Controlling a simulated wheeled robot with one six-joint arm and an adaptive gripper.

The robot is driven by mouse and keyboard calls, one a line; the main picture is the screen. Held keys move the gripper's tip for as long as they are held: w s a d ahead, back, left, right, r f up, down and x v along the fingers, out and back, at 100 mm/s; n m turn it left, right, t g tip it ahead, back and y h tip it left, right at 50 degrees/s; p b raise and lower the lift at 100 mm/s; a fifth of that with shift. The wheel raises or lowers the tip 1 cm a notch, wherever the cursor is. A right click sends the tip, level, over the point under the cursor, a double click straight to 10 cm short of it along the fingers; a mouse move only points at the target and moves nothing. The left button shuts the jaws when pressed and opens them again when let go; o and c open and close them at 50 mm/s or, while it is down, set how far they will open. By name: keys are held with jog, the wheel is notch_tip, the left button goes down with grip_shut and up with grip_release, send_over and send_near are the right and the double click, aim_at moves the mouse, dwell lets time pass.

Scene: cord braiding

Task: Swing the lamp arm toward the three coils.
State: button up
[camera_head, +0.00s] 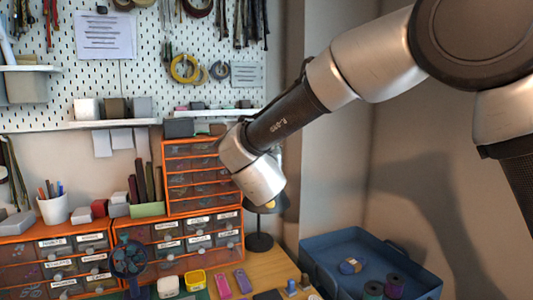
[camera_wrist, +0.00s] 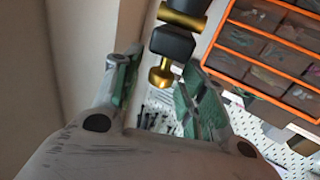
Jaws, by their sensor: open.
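In the wrist view my gripper (camera_wrist: 160,70) is open. A black block with gold-coloured parts (camera_wrist: 172,43), seemingly part of the lamp, shows between and just beyond its fingers; I cannot tell whether they touch it. In the head view the lamp's dark stand (camera_head: 259,241) rises behind my wrist, with a small yellow part beside it. My wrist hides most of the lamp and my fingers there. Three coils sit in the blue tray (camera_head: 318,262) at lower right: a tan and blue one (camera_head: 350,266) and two dark ones (camera_head: 373,290) (camera_head: 395,285).
Orange drawer units (camera_head: 203,178) stand left of the lamp, against the pegboard (camera_head: 130,75). A wall corner stands close behind the lamp. The space above the tray is clear.

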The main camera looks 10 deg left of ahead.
jog(key=s+d, duration=0.1)
jog(key=s, duration=1)
jog(key=shift+s+d, duration=0.15)
jog(key=shift+d, duration=0.2)
